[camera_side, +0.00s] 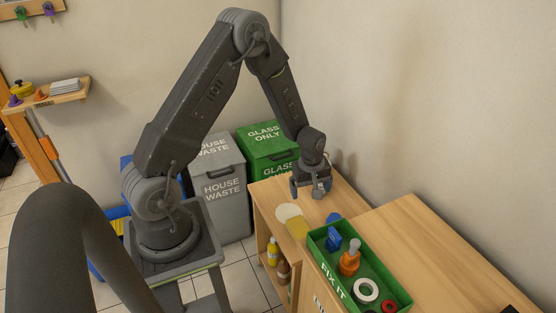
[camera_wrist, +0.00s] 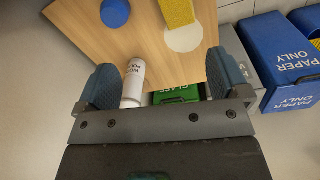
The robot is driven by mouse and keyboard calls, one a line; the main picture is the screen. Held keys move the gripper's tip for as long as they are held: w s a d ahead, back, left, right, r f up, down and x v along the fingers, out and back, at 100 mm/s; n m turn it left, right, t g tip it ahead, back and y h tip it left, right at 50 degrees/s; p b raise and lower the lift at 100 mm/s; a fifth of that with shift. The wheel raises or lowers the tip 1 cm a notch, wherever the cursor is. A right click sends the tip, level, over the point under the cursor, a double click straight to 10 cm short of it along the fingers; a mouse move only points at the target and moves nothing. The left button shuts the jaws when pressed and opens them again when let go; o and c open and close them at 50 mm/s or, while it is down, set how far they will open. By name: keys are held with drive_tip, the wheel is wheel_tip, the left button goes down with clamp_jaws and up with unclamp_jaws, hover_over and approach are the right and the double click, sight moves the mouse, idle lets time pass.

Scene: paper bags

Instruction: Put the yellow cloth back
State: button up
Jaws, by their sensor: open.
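The yellow cloth (camera_side: 297,228) lies on the wooden cabinet top, beside a pale round disc (camera_side: 288,212). In the wrist view part of the cloth (camera_wrist: 178,12) shows at the top edge, cut off by the frame, touching or overlapping the disc (camera_wrist: 184,38). My gripper (camera_side: 312,188) is over the far end of the cabinet top, behind the cloth and apart from it. In the wrist view my gripper's fingers (camera_wrist: 168,72) are spread wide. A white labelled can (camera_wrist: 134,82) shows near the left finger; I cannot tell whether it stands between the fingers.
A blue disc (camera_side: 333,217) lies right of the cloth. A green FIX IT box (camera_side: 330,272) with tools and tape rolls stands in front. Bottles (camera_side: 272,250) sit on the shelf below. Grey (camera_side: 224,187) and green (camera_side: 262,135) bins stand behind. The right counter is mostly clear.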

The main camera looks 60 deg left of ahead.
drive_tip(key=s+d+r+m+t, duration=0.1)
drive_tip(key=s+d+r+m, duration=0.15)
drive_tip(key=r, duration=0.45)
drive_tip(key=s+d+r+m+t, duration=0.1)
drive_tip(key=d+r+m, duration=0.15)
drive_tip(key=r, duration=0.45)
drive_tip(key=s+d+r+m, duration=0.2)
drive_tip(key=r+m, duration=0.1)
drive_tip(key=r, duration=0.4)
drive_tip(key=s+d+r+m+t, duration=0.1)
drive_tip(key=s+d+r+m, duration=0.1)
drive_tip(key=s+r+m, duration=0.2)
drive_tip(key=s+d+r+m+t, duration=0.1)
drive_tip(key=s+d+r+m, duration=0.2)
drive_tip(key=s, duration=0.6)
drive_tip(key=shift+s+d+r+m+t, duration=0.25)
drive_tip(key=shift+d+r+m+t, duration=0.15)
drive_tip(key=shift+r, duration=0.5)
